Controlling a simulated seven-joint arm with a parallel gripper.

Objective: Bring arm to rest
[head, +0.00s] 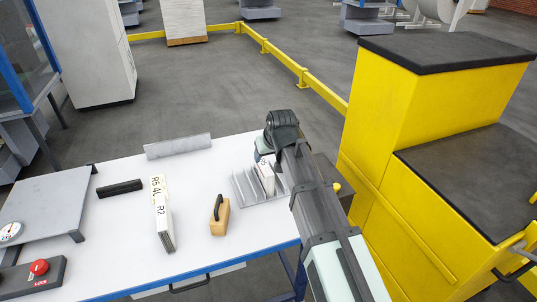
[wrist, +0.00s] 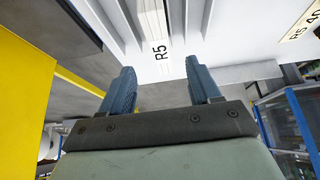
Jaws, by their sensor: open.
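My gripper (wrist: 159,72) shows in the wrist view with its two blue fingers spread apart and nothing between them. A white block marked R5 (wrist: 158,45) lies just beyond the fingertips, standing among the fins of a grey rack. In the head view my arm reaches from the lower right over the right end of the white table (head: 125,255). The finned rack (head: 245,188) holds the white block (head: 267,178) upright. My fingers are hidden by the wrist in the head view.
Labelled white plates (head: 163,222), a wooden block with a black handle (head: 219,215), a black bar (head: 119,188) and a grey channel (head: 178,146) lie on the table. A red button box (head: 38,270) is at lower left. A yellow stepped cabinet (head: 400,110) stands close right of my arm.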

